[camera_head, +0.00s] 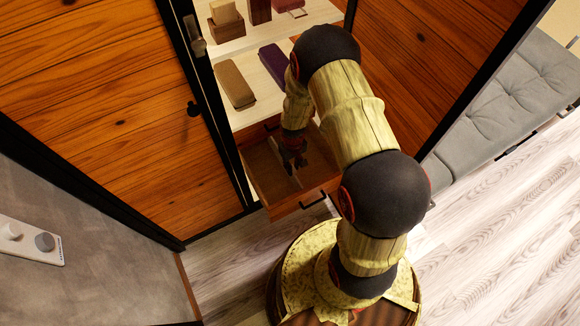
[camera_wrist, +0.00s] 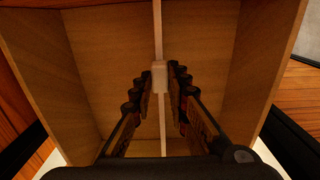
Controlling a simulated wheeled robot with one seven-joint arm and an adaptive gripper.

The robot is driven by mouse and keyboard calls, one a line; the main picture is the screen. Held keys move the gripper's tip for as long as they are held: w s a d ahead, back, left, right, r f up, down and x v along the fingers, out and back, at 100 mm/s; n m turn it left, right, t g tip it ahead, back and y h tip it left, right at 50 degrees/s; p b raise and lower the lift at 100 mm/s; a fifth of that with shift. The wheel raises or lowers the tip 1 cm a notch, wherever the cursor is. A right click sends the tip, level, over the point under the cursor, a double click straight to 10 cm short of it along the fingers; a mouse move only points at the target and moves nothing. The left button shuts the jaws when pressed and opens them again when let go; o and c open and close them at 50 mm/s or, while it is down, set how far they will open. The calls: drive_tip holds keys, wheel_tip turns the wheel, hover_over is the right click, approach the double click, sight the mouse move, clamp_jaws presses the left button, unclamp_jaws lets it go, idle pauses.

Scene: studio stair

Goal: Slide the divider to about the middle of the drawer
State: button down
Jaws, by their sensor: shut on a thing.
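The drawer (camera_head: 283,206) is pulled open below the shelves in the head view. Its bare wooden inside (camera_wrist: 100,60) fills most of the wrist view. The divider (camera_wrist: 157,28) is a thin pale strip running lengthwise, with a small pale block (camera_wrist: 159,72) on it. It stands near the middle between the two side walls. My gripper (camera_wrist: 159,84) is shut on the divider at the block, one finger on each side. In the head view my gripper (camera_head: 293,160) reaches down into the drawer, and the divider is largely hidden there.
A black handle (camera_head: 313,200) sits on the drawer front. Shelves above hold a tan box (camera_head: 235,84) and a purple box (camera_head: 274,64). Wooden door panels (camera_head: 125,115) flank the opening. A grey cushioned bench (camera_head: 500,115) stands at right. Some floor is clear before the drawer.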

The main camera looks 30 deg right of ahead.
drive_tip(key=c, duration=1.7)
unclamp_jaws()
wheel_tip(320, 180, up, 12)
drive_tip(key=s+a+r+t, duration=0.2)
drive_tip(key=s+r, duration=0.3)
drive_tip(key=r, duration=0.8)
drive_tip(key=s+a+r+t+p, duration=0.1)
drive_tip(key=s+a+r, duration=0.3)
drive_tip(key=r, duration=0.9)
drive_tip(key=s+a+r+t, duration=0.2)
drive_tip(key=s+r, duration=0.6)
drive_tip(key=r, duration=0.5)
drive_tip(key=shift+s+a+r+t+p, duration=0.15)
drive_tip(key=shift+a+t+p, duration=0.2)
drive_tip(key=shift+a, duration=0.2)
